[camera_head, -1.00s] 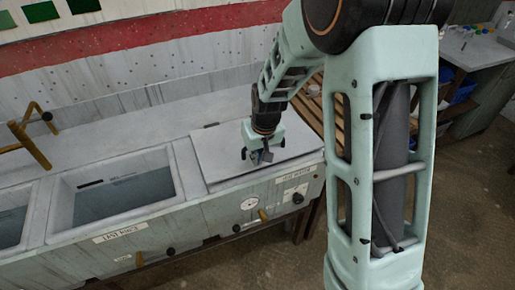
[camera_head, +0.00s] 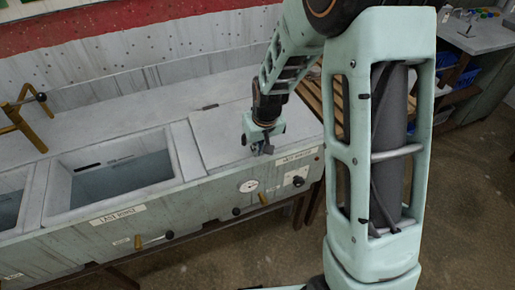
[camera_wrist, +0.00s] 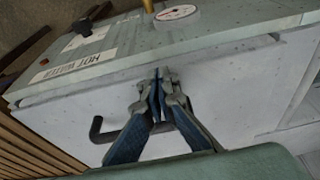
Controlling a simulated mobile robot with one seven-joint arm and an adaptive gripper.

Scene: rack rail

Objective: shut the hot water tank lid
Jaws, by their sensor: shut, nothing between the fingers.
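The hot water tank lid (camera_head: 218,128) is a flat pale grey panel at the right end of the counter. In the head view it lies down over its tank, about level with the counter top. In the wrist view the lid (camera_wrist: 225,85) fills the middle, with a dark bent handle (camera_wrist: 97,130) beside my fingers. My gripper (camera_head: 264,150) is shut and empty, pointing down at the lid near its front edge. The wrist view shows the closed fingertips (camera_wrist: 161,75) at the lid; I cannot tell whether they touch. A HOT WATER label (camera_wrist: 80,64) is on the front panel.
An open basin labelled LAST RINSE (camera_head: 118,180) lies left of the lid. A brass lever (camera_head: 22,122) stands at the far left. Knobs and a gauge (camera_head: 249,186) stick out from the front panel. A slatted wooden rack (camera_head: 312,102) is at the right end.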

